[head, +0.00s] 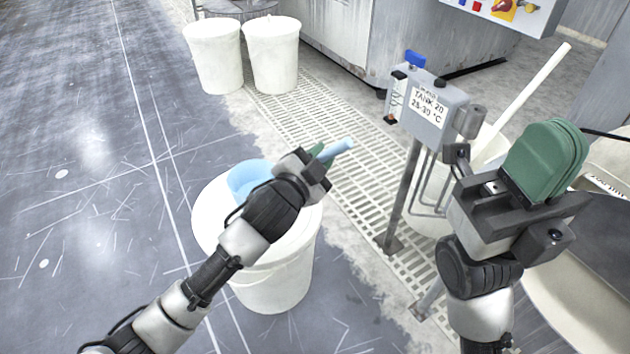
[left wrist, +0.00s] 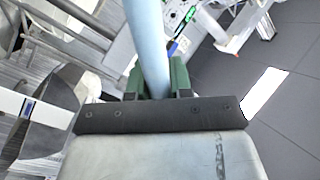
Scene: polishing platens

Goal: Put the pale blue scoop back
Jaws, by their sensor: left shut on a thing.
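The pale blue scoop has its handle (head: 338,149) in my left gripper (head: 322,158). Its rounded blue bowl (head: 246,178) shows to the left of the gripper, over the top of a white bucket (head: 275,290). My wrist hides the part between bowl and handle, and I cannot tell whether the bowl touches the bucket. In the left wrist view the pale blue handle (left wrist: 146,45) runs up between the green fingers, which are shut on it. My right gripper (head: 545,160), with green fingers, is raised at the right, away from the scoop; its opening cannot be made out.
A grey tank sign box (head: 428,108) on a post stands between my grippers. Behind it is a pale tub with a white pole (head: 535,90). Two white buckets (head: 213,58) (head: 272,55) stand at the back. A floor grating (head: 345,165) runs between; the dark floor at left is clear.

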